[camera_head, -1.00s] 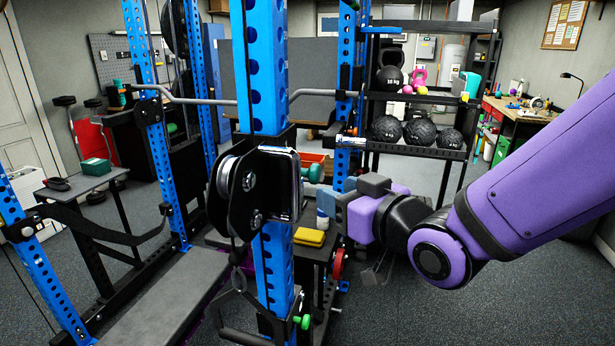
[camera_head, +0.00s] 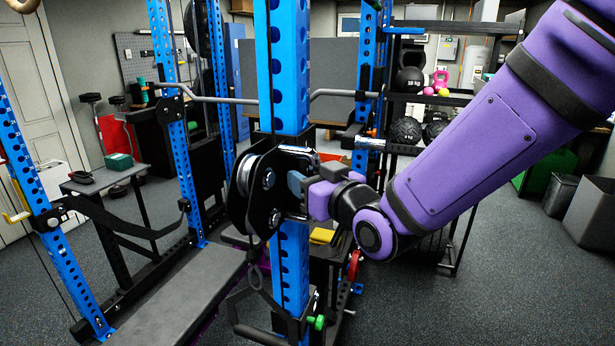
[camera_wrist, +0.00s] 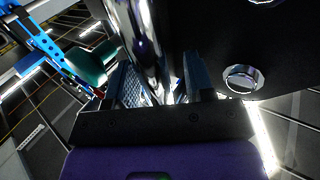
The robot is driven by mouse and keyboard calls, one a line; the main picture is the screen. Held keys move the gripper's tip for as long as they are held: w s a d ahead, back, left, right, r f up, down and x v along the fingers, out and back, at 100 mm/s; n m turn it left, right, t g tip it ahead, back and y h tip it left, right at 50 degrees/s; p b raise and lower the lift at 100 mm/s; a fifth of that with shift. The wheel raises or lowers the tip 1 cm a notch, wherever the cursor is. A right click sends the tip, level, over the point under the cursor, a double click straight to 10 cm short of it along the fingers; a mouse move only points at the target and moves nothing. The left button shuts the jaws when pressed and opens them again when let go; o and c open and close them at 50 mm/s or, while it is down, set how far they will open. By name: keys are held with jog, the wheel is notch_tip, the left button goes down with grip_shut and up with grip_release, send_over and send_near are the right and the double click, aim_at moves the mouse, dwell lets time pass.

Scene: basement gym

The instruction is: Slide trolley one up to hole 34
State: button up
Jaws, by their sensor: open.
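The trolley (camera_head: 262,192), a black plate carriage with a pulley, sits on the near blue upright (camera_head: 283,90), which has a row of holes. A cable and strap hang below it. My gripper (camera_head: 297,184) is at the trolley's right side, its fingertips partly hidden. In the wrist view, my gripper (camera_wrist: 166,88) is open, with a shiny chrome bar (camera_wrist: 148,60) between its ribbed blue fingers. I cannot tell whether the fingers touch the bar. A black plate with a bolt (camera_wrist: 243,79) is close on the right. Hole numbers are not readable.
A grey bench (camera_head: 185,295) lies to the left of the upright. A rack with kettlebells (camera_head: 408,80) stands behind my arm.

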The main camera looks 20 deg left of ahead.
jog(key=shift+w+a, duration=0.2)
jog(key=shift+a, duration=0.1)
jog(key=shift+c, duration=0.5)
grip_shut()
jog(key=shift+r, duration=0.15)
